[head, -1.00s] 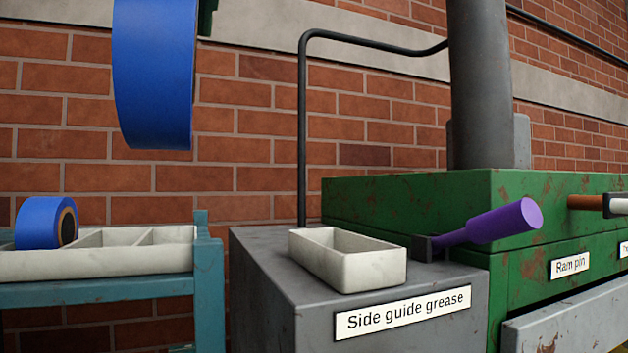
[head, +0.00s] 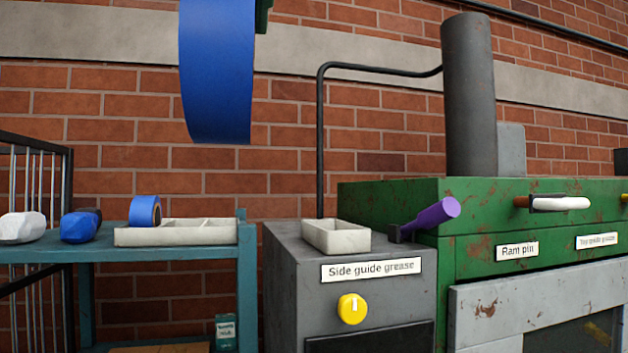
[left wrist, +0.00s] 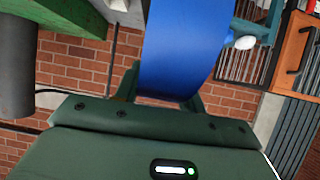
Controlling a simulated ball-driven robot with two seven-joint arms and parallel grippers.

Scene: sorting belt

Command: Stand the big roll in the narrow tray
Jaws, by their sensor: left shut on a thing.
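The big blue roll (head: 217,75) hangs at the top of the head view, its upper part cut off by the edge. My left gripper (left wrist: 166,88) is shut on it in the left wrist view, a finger on each side; only a green sliver shows beside the roll in the head view. A small white open tray (head: 337,243) sits empty on a grey cabinet, lower and to the right of the roll. A longer white tray (head: 178,235) with dividers stands on a teal table, a smaller blue roll (head: 146,210) in its left part. My right gripper is not in view.
A purple handle (head: 432,213) sticks up just right of the small tray. A green machine (head: 400,200) and a grey column (head: 468,95) stand behind and right. A black pipe (head: 320,140) rises behind the tray. White and blue lumps (head: 80,226) lie on the table at left.

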